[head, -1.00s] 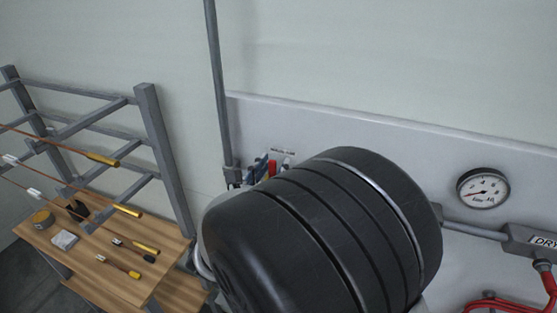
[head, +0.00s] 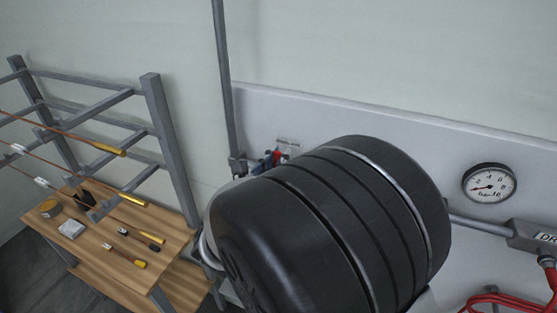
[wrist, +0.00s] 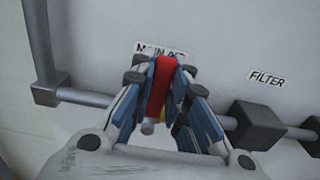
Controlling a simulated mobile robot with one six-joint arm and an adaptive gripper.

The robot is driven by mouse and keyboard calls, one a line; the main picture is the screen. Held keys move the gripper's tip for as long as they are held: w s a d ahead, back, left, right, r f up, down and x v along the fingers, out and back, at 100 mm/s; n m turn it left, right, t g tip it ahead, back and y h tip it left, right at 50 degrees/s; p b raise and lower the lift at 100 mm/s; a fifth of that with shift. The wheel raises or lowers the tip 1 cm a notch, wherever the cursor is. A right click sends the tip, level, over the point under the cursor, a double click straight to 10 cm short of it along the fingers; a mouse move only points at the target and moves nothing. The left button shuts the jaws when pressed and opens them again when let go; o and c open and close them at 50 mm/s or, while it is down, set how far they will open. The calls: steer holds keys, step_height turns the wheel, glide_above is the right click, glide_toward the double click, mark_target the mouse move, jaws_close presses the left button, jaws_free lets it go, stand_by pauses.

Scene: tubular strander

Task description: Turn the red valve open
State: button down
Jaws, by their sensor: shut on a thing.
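The red valve (wrist: 160,86) is a red lever in the wrist view, below a partly covered label reading "MAIN A…" (wrist: 158,50). My gripper (wrist: 165,72) is shut on it, with a blue-padded finger on each side of the lever. A small brass-coloured part shows between the fingers below the lever. In the head view my gripper (head: 270,160) is small, at the wall behind my large dark arm link. That link hides most of the valve there.
Grey pipe (wrist: 85,97) runs along the wall, with a block near a "FILTER" label (wrist: 267,79). A pressure gauge (head: 489,184) and red hose (head: 497,300) are at right. A wooden table (head: 95,232) with tools and a grey rack (head: 160,150) stand at left.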

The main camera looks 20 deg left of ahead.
steer(key=shift+d+f+b, duration=0.1)
steer(key=shift+b, duration=0.25)
steer(key=d+m+b, duration=0.1)
steer(key=m+b, duration=0.1)
steer(key=b, duration=0.2)
steer(key=d+f+m+b, duration=0.1)
steer(key=m+b, duration=0.2)
steer(key=b, duration=0.1)
steer(key=d+m+b, duration=0.2)
steer(key=b, duration=0.3)
steer(key=shift+s+f+m, duration=0.2)
steer(key=shift+m, duration=0.1)
steer(key=c, duration=1.5)
jaws_free()
steer(key=shift+c, duration=0.2)
steer(key=shift+r, duration=0.1)
steer(key=s, duration=0.7)
steer(key=shift+s+a, duration=0.25)
steer(key=shift+a, duration=0.1)
